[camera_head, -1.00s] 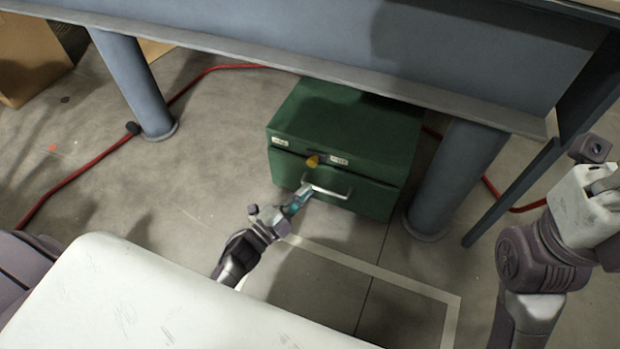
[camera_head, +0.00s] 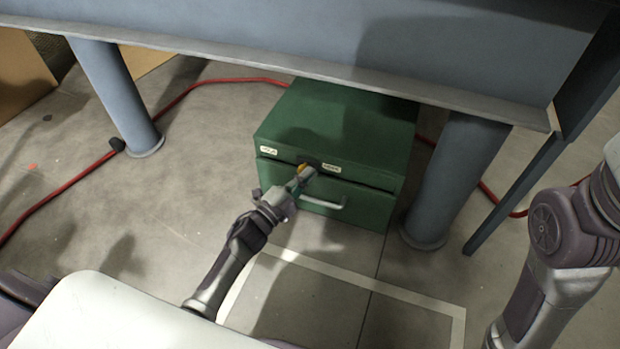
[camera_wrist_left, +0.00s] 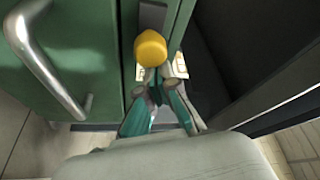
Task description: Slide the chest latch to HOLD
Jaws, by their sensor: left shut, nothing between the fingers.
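The green chest (camera_head: 335,125) stands on the floor under the bench. Its latch is a yellow knob (camera_head: 301,167) on the upper front, between a left label (camera_head: 268,150) and a right label (camera_head: 331,168). The label writing is too small to read. My left gripper (camera_head: 305,174) is shut and empty, its tips right at the knob and partly covering it. In the left wrist view the knob (camera_wrist_left: 150,48) shows just beyond the fingertips (camera_wrist_left: 158,84); I cannot tell whether they touch. My right gripper is out of view.
A silver drawer handle (camera_head: 323,203) sits below the latch. The bench beam (camera_head: 300,60) overhangs the chest. A thick bench leg (camera_head: 455,185) stands close on its right.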

